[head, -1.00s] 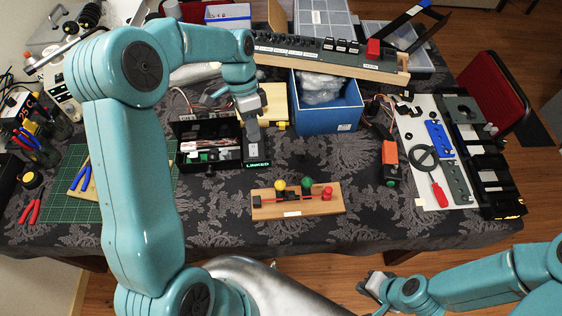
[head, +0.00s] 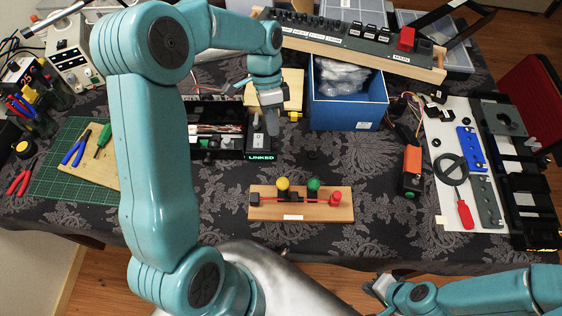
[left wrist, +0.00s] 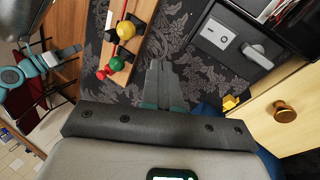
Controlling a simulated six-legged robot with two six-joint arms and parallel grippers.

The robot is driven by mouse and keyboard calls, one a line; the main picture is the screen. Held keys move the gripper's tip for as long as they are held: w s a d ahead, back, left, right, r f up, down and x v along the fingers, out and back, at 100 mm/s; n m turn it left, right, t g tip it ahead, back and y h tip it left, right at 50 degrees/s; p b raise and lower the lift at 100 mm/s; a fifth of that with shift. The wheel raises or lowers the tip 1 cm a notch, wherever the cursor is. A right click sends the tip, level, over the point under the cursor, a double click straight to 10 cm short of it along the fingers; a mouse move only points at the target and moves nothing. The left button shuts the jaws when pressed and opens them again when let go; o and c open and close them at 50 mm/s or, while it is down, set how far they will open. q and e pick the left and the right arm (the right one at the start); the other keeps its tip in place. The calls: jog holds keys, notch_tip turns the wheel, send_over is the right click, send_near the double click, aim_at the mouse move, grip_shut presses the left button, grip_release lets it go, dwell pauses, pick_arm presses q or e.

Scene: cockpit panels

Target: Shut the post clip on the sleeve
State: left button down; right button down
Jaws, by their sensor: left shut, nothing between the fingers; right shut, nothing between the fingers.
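The small wooden board (head: 301,213) stands at the front middle of the table. It bears a yellow ball (head: 282,184), a green ball (head: 314,184), a red rod along it and a red end piece (head: 335,199). I cannot make out which part is the post clip or the sleeve. My left gripper (head: 272,124) is shut and empty, pointing down over the black box behind the board; its closed fingers show in the left wrist view (left wrist: 164,82), apart from the board. My right gripper (head: 380,286) is shut and empty at the front right, low and away from the board.
The black box marked LINKED (head: 261,154) has a white rocker switch and a lever. A blue bin (head: 345,112) stands behind. An orange-and-black device (head: 411,171) and a white panel with tools (head: 440,190) lie right.

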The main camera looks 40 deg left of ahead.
aim_at(283, 186)
pick_arm(q)
jog(key=x, duration=0.8)
jog(key=shift+s+f+p, duration=0.25)
jog(key=shift+f+p, duration=0.1)
jog(key=shift+p, duration=0.05)
jog(key=s+d+p, duration=0.1)
jog(key=s+d, duration=0.1)
jog(key=d, duration=0.1)
jog(key=shift+s, duration=0.25)
jog(key=shift+d, duration=0.1)
jog(key=shift+w+f, duration=0.15)
jog(key=shift+w, duration=0.05)
jog(key=shift+s, duration=0.15)
